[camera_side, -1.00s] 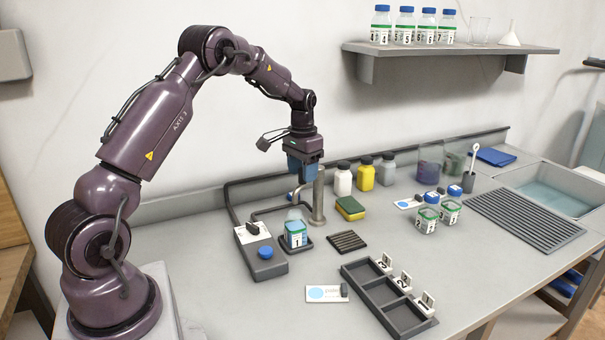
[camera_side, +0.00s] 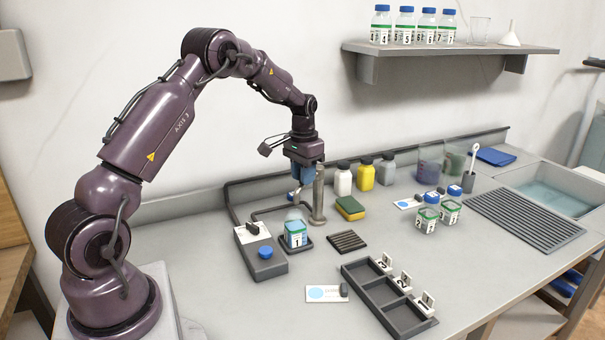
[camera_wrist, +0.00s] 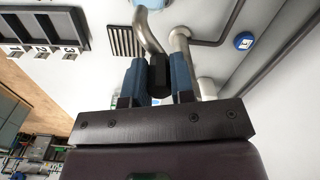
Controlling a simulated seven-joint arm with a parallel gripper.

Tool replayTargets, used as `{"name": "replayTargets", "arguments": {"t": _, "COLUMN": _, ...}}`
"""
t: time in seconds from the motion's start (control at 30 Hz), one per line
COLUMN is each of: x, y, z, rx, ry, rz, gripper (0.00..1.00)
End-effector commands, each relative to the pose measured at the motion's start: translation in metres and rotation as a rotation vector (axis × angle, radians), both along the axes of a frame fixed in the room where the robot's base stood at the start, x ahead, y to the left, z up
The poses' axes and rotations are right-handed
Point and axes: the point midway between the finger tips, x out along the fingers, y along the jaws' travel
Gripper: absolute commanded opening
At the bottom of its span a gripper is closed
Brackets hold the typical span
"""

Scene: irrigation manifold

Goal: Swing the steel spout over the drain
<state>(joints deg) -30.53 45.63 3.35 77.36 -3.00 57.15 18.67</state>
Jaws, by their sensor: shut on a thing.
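The steel spout stands on an upright post (camera_side: 318,200) in the middle of the bench. In the wrist view its bent tube (camera_wrist: 148,30) curves away from my gripper, its far end near the top edge. My gripper (camera_side: 302,180) is beside the top of the post. In the wrist view its blue fingers (camera_wrist: 160,82) are shut on a black handle (camera_wrist: 160,70) by the spout. The drain, a dark slatted grate (camera_side: 347,241), lies on the bench front-right of the post; it also shows in the wrist view (camera_wrist: 124,42), left of the tube. The spout's outlet is hard to make out in the side view.
Jar 1 (camera_side: 295,236) stands on a dark pad left of the grate, beside a grey box with a blue button (camera_side: 265,252). A sponge (camera_side: 350,208) and several bottles stand right of and behind the post. An empty three-slot tray (camera_side: 388,300) lies in front.

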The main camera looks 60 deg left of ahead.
Motion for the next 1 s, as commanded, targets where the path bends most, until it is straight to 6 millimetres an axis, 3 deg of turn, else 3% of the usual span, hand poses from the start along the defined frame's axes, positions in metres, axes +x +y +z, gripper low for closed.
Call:
{"name": "replayTargets", "arguments": {"t": 0.27, "x": 0.009, "y": -0.01, "z": 0.001, "rx": 0.001, "ry": 0.0, "rz": 0.148, "gripper": 0.0}}
{"name": "replayTargets", "arguments": {"t": 1.0, "x": 0.061, "y": -0.035, "z": 0.001, "rx": 0.001, "ry": -0.002, "rz": 0.828, "gripper": 0.0}}
